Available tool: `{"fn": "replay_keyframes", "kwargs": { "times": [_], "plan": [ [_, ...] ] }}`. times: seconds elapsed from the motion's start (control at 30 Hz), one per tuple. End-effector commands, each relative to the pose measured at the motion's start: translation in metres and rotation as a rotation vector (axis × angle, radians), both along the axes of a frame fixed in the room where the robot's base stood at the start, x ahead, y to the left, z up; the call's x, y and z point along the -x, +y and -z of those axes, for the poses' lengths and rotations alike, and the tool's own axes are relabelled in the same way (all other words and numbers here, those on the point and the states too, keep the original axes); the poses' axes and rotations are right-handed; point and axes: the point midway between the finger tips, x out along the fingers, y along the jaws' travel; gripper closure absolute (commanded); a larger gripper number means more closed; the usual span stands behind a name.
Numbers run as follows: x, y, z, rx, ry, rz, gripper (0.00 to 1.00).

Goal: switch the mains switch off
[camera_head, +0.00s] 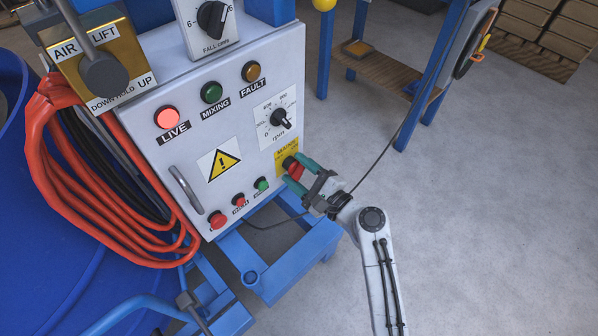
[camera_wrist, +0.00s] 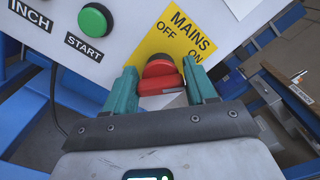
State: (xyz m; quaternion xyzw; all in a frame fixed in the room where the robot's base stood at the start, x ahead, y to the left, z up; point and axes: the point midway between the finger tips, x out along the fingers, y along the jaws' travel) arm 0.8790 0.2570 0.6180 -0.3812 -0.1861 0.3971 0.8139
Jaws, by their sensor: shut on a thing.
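The mains switch is a red rotary handle on a yellow plate (camera_head: 284,156) at the lower right of the grey control panel (camera_head: 181,140). In the wrist view its red handle (camera_wrist: 160,79) sits between the green fingers of my gripper (camera_wrist: 165,88), below the words MAINS, OFF and ON on the yellow plate (camera_wrist: 172,39). The handle lies slightly tilted across the gap. My gripper also shows in the head view (camera_head: 299,173), shut on the handle from the right. The red LIVE lamp (camera_head: 167,117) looks bright.
A green START button (camera_wrist: 95,19) is close on the left in the wrist view. Orange hoses (camera_head: 85,180) hang left of the panel. A blue frame (camera_head: 250,262) stands below it. A blue-legged table (camera_head: 385,70) stands behind; the floor at right is clear.

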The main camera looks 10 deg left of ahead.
Motion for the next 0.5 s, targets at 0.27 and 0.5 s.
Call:
{"fn": "replay_keyframes", "kwargs": {
  "times": [0.27, 0.5],
  "plan": [
    [0.001, -0.0001, 0.006, 0.135, -0.171, 0.0, 0.75],
    [0.0015, 0.0005, 0.0075, 0.276, -0.353, -0.001, 0.75]
  ]
}}
